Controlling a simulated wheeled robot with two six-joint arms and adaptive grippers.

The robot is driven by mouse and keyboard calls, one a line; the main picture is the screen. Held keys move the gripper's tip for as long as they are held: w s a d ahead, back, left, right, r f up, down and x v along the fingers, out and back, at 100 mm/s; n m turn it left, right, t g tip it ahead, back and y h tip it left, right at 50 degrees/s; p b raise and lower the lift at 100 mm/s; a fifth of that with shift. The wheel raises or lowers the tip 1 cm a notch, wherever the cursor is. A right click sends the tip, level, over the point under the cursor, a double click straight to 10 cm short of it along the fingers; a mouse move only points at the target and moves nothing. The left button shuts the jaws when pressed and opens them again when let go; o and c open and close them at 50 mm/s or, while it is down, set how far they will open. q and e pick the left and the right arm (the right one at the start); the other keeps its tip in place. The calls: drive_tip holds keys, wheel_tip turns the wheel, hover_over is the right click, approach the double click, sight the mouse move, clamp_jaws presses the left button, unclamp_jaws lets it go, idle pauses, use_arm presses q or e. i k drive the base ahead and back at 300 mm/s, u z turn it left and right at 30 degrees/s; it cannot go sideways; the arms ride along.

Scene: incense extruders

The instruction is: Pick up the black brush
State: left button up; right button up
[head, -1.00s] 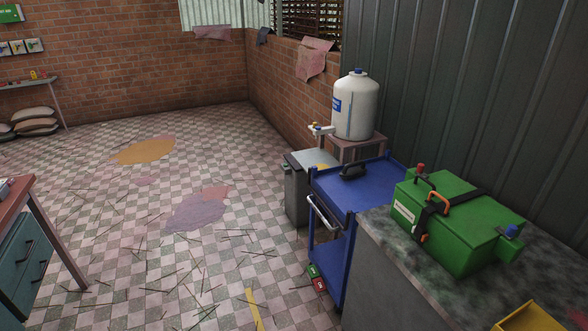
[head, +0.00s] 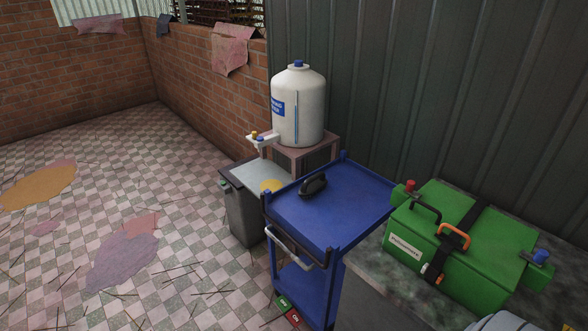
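The black brush (head: 313,186) lies on the top of the blue cart (head: 345,207), near its back left side. It looks like a dark block with an arched handle. Nothing touches it from above, and it is in plain sight in the head view. Neither of my grippers can be made out in this view.
A grey bin (head: 243,213) stands left of the cart. A white tank (head: 299,107) sits on a stand behind it. A green box (head: 462,245) rests on the counter at right. Thin sticks litter the tiled floor (head: 180,215); a corrugated wall closes the back.

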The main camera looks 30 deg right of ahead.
sight(311, 185)
drive_tip(key=i, duration=3.15)
drive_tip(key=z, duration=3)
